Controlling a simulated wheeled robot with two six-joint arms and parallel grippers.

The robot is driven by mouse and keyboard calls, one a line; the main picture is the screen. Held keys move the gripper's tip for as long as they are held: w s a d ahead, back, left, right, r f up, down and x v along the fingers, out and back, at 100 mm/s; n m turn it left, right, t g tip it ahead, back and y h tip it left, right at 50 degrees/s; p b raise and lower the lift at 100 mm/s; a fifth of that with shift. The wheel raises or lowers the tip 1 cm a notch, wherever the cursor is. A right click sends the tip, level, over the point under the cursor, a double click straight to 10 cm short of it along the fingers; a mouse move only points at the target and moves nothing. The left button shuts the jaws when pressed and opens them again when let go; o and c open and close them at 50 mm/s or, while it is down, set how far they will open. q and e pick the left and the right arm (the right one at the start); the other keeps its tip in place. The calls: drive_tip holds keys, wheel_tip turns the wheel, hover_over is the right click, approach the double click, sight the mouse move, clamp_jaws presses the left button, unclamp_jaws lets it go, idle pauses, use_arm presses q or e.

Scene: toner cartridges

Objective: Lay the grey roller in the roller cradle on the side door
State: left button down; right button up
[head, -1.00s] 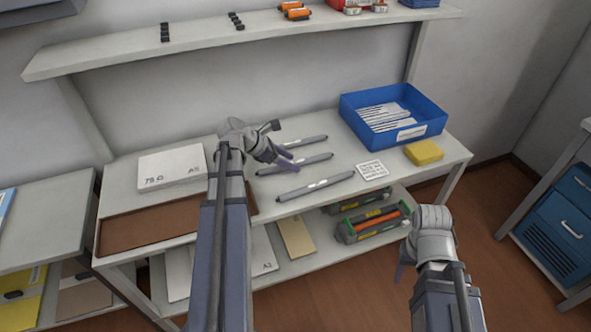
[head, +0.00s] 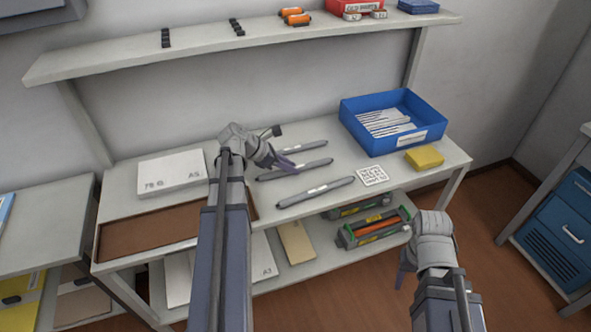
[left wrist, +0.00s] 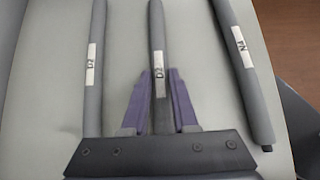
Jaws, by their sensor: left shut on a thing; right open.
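Three grey rollers with white labels lie side by side on the table: a back one (head: 308,144), a middle one (head: 312,167) and a front one (head: 318,191). My left gripper (head: 288,166) is shut on the middle roller, which appears to lie on the table. In the left wrist view its purple fingers (left wrist: 158,88) are on either side of this roller (left wrist: 157,35), whose label seems to read D2. The front roller (left wrist: 240,60) there reads N4. My right gripper (head: 402,270) is open and empty, right of the lower shelf. I cannot make out the side door or its cradle.
A blue bin (head: 430,142) with white packets, a yellow block (head: 425,158) and a printed card (head: 373,176) are at the right. A brown tray (head: 150,236) and white paper pack (head: 170,172) are at the left. Cartridge units (head: 372,232) stand on the lower shelf.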

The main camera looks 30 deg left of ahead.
use_arm(q)
drive_tip(key=shift+r, duration=0.2)
use_arm(e)
drive_tip(key=shift+r, duration=0.2)
use_arm(q)
wheel_tip(320, 180, up, 10)
drive_tip(key=p, duration=1)
drive_tip(key=shift+f, duration=0.15)
use_arm(e)
wheel_tip(320, 180, up, 10)
drive_tip(key=shift+f, duration=0.15)
drive_tip(key=shift+c, duration=0.6)
